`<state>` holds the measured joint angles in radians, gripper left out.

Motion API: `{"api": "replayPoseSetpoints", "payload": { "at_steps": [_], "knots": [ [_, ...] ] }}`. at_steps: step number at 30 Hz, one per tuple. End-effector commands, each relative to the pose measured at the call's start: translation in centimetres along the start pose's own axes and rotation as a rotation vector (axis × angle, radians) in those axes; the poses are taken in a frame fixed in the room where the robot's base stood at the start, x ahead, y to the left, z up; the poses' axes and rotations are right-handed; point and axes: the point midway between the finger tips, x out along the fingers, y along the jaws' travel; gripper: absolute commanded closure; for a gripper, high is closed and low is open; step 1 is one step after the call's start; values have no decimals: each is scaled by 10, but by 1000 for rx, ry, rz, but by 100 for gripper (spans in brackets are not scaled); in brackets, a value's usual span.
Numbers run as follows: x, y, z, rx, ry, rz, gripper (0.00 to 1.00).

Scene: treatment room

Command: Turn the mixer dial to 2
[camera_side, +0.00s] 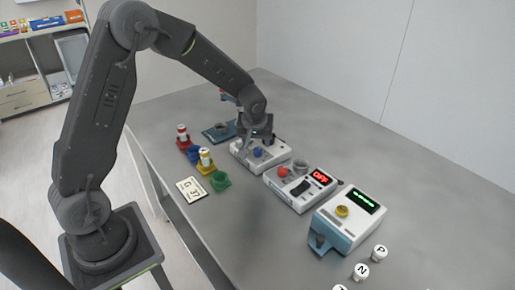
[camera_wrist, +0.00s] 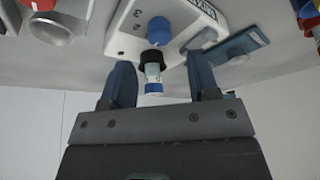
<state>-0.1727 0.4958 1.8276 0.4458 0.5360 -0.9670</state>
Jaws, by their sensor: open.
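The mixer (camera_side: 276,155) is a white box in the middle of the table, with a blue dial (camera_side: 257,152) on top. In the wrist view the mixer (camera_wrist: 128,22) shows at the top, with part of a dark label, small digits and the blue dial (camera_wrist: 159,30). My gripper (camera_side: 262,138) is over the mixer, and its links hide part of it. In the wrist view my gripper (camera_wrist: 161,82) is open. A small clear piece with a black top and blue end (camera_wrist: 152,68) shows between the fingers. I cannot tell whether the fingers touch it. The dial's setting is not readable.
A white device with a red "OFF" display (camera_side: 319,178) and one with a green display (camera_side: 363,200) stand right of the mixer. Red-based (camera_side: 182,136) and yellow-based bottles (camera_side: 205,160), a green cup (camera_side: 220,181) and a card (camera_side: 191,190) lie left. White lettered caps (camera_side: 362,271) stand in front.

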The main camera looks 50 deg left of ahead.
Motion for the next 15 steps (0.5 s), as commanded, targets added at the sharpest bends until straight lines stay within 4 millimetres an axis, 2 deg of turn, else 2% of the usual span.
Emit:
{"api": "replayPoseSetpoints", "payload": {
  "at_steps": [1,6,10,15],
  "knots": [
    [11,0,0,1,-2,-2,45],
    [38,0,0,1,-1,-1,45],
    [50,0,0,-1,-1,0,45],
    [56,0,0,0,1,0,45]
  ]
}}
